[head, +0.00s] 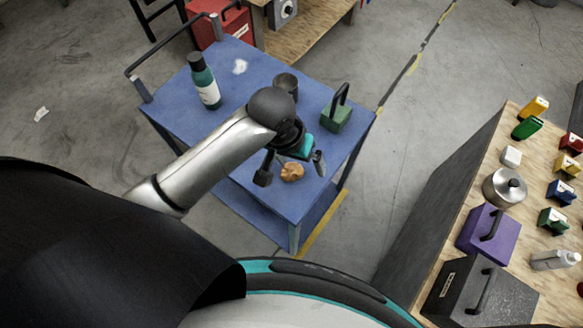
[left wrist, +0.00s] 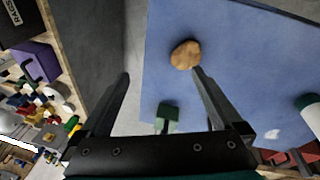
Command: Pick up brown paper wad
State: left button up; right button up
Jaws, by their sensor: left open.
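The brown paper wad (head: 292,172) is a small crumpled lump on the blue cart top (head: 240,110), near its front corner. My left gripper (head: 290,170) is open above the cart, with the wad showing between its fingers in the head view. In the left wrist view the wad (left wrist: 186,54) lies on the blue surface beyond the tip of the right-hand finger, and nothing is between the jaws (left wrist: 160,75). I cannot tell the exact height of the fingers above it. My right gripper is not in view.
On the cart stand a green bottle (head: 205,82), a dark cup (head: 286,83), a green block with a handle (head: 337,113) and a white scrap (head: 240,66). A wooden bench (head: 425,285) with a purple box (head: 488,231) and a pot (head: 504,188) is at right.

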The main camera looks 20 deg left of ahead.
pick_arm(q)
notch_tip(320, 180, up, 5)
jog(key=n+g+y+p, duration=0.1)
jog(key=y, duration=0.1)
send_over(291, 170)
jog(key=shift+n, duration=0.4)
jog(key=f, duration=0.3)
jog(key=f+b, duration=0.1)
jog(key=f, duration=0.5)
jog(key=shift+w+a+f, duration=0.2)
jog(key=shift+w+a, duration=0.15)
jog(key=shift+s+d+f+b, duration=0.1)
jog(key=shift+s+f+b, duration=0.1)
jog(key=shift+f, duration=0.7)
jog(key=shift+s+d+f+b, duration=0.1)
jog(key=shift+d+f+b, duration=0.1)
jog(key=shift+f, duration=0.7)
jog(key=shift+s+d+f+b, duration=0.1)
jog(key=shift+f+b, duration=0.1)
jog(key=shift+f, duration=0.7)
jog(key=c, duration=1.4)
jog(key=shift+r, duration=0.1)
jog(key=shift+c, duration=0.2)
